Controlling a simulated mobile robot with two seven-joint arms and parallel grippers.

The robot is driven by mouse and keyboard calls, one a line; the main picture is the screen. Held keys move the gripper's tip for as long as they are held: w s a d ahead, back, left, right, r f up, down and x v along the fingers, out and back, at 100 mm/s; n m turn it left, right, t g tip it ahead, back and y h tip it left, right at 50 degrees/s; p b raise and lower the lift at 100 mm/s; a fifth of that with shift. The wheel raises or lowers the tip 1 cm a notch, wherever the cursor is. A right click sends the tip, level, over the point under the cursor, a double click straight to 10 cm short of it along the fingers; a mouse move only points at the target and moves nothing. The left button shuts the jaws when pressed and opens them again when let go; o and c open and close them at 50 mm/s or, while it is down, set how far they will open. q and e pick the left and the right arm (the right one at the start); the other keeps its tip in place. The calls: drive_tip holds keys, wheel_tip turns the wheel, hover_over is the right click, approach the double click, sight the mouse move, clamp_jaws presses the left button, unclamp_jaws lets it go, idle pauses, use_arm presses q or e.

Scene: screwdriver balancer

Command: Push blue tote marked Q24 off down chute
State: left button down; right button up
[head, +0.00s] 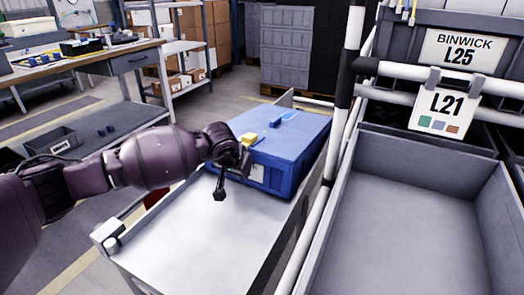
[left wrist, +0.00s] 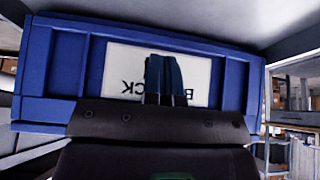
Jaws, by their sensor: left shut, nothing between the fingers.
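A blue tote (head: 285,140) with a flat blue top sits on a pale grey chute-like surface (head: 195,235), toward its far end. A small yellow item (head: 249,140) and a small blue item (head: 283,118) are on its top. My left gripper (head: 243,167) is at the tote's near end wall, beside a white label (head: 257,172). In the left wrist view, the shut fingers (left wrist: 165,78) are in front of the tote's label (left wrist: 115,70), which appears upside down. Only part of its lettering shows; Q24 is not readable. Whether the fingertips touch the wall cannot be told. My right gripper is not in view.
A white-and-black post (head: 345,100) and rail stand right of the tote. A workbench (head: 85,65) and shelving are at the left. The near chute surface is clear.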

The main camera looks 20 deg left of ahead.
use_arm(q)
drive_tip(key=shift+w+d+b, duration=0.15)
drive_tip(key=shift+w+b, duration=0.2)
drive_tip(key=shift+w, duration=0.8)
drive_tip(key=shift+w+d, duration=0.1)
drive_tip(key=shift+w, duration=0.85)
drive_tip(key=shift+w+r, duration=0.15)
drive_tip(key=shift+w, duration=0.55)
drive_tip(key=shift+w+d, duration=0.15)
drive_tip(key=shift+w, duration=1.2)
drive_tip(key=shift+p+v, duration=0.85)
drive_tip(key=shift+v, duration=0.6)
drive_tip(key=shift+s+a+r+p, duration=0.1)
drive_tip(key=shift+s+r+p, duration=0.6)
drive_tip(key=shift+s+p, duration=0.15)
drive_tip(key=shift+s+a+r+p, duration=0.1)
drive_tip(key=shift+s+r+p, duration=0.6)
drive_tip(key=shift+s, duration=0.3)
drive_tip(key=shift+f, duration=0.2)
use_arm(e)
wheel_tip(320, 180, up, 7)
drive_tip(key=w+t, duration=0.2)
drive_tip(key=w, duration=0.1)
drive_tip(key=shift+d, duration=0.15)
